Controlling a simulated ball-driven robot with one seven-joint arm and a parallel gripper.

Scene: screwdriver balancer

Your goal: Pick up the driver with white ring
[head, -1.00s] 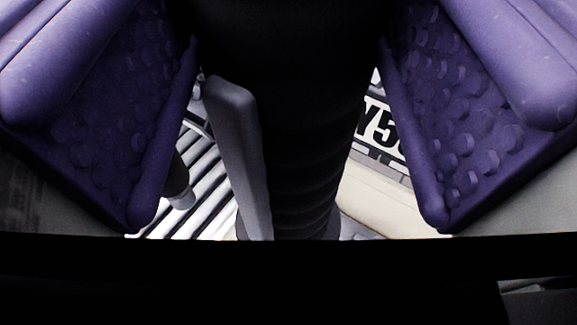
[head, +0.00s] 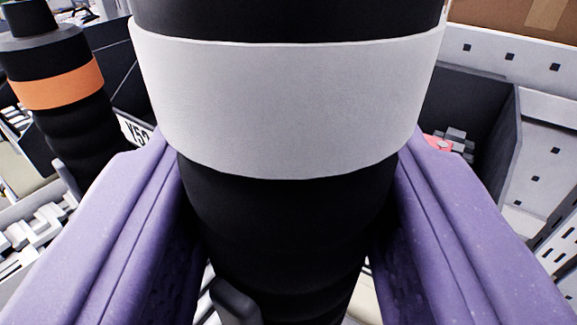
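The driver with the white ring (head: 285,100) fills the middle of the view, very near the camera. It is black with a broad white band and stands upright. A dark grey clip shows low on it. My gripper (head: 290,150) has its two purple fingers on either side of the driver, below the band. Their inner faces are mostly in shadow. Slivers of light background show between fingers and driver near the bottom. I cannot tell whether the pads press on it. Another driver, black with an orange ring (head: 57,85), stands at the left, outside my fingers.
A black bin (head: 468,95) with a red and grey item (head: 445,142) is behind at the right. White perforated panels (head: 535,110) line the right side. A brown box (head: 535,20) is at the top right. A ribbed white rack (head: 25,240) is at the lower left.

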